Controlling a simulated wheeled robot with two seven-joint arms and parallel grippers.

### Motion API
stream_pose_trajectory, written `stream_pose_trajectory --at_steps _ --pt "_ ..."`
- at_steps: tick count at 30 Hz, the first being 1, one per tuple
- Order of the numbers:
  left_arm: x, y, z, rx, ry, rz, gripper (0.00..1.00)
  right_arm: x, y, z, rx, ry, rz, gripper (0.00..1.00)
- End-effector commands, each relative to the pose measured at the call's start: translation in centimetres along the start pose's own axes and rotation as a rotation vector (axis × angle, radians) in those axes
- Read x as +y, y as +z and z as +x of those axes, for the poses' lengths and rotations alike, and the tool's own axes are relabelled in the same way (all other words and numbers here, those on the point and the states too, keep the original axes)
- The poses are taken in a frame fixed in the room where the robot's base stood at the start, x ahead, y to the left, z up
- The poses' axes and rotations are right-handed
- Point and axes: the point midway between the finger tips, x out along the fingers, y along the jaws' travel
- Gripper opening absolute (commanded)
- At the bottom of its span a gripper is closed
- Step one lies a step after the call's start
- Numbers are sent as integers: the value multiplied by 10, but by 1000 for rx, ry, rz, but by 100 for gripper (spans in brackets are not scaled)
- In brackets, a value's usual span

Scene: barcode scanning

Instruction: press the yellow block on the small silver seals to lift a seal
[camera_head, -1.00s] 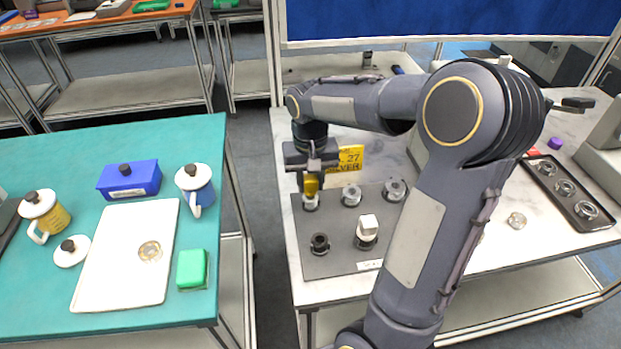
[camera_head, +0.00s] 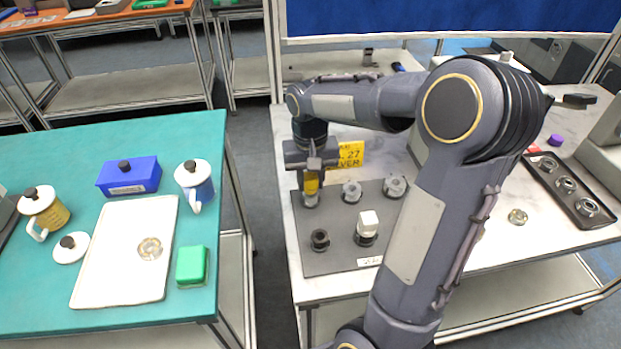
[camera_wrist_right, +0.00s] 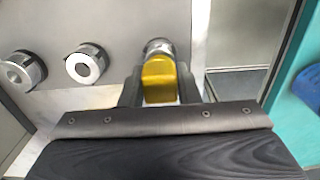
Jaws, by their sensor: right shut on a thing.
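My right gripper (camera_head: 311,180) points down over the back left of the grey mat (camera_head: 335,262) and is shut on the yellow block (camera_head: 311,185). The block also shows between the fingers in the right wrist view (camera_wrist_right: 159,80). It is right above a silver seal (camera_head: 310,200) at the mat's back left; I cannot tell if they touch. In the wrist view that seal (camera_wrist_right: 158,47) is partly hidden behind the block. Two more silver seals stand in the same row, a middle one (camera_head: 352,192) and a right one (camera_head: 395,187). My left gripper is out of view.
A dark ring piece (camera_head: 320,240) and a white block on a dark base (camera_head: 368,222) stand at the mat's front. A yellow sign (camera_head: 350,155) stands behind. A black tray (camera_head: 568,187) with silver rings lies at right. A teal table (camera_head: 40,290) stands left.

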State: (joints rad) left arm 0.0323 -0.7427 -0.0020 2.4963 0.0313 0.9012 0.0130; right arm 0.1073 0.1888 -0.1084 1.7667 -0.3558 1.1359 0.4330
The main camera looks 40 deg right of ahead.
Motion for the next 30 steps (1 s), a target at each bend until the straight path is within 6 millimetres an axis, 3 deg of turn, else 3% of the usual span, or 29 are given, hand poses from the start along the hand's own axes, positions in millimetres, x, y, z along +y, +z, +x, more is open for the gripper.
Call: stream_pose_trajectory --at_steps 30 --pt "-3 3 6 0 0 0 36 0 0 12 0 0 0 2"
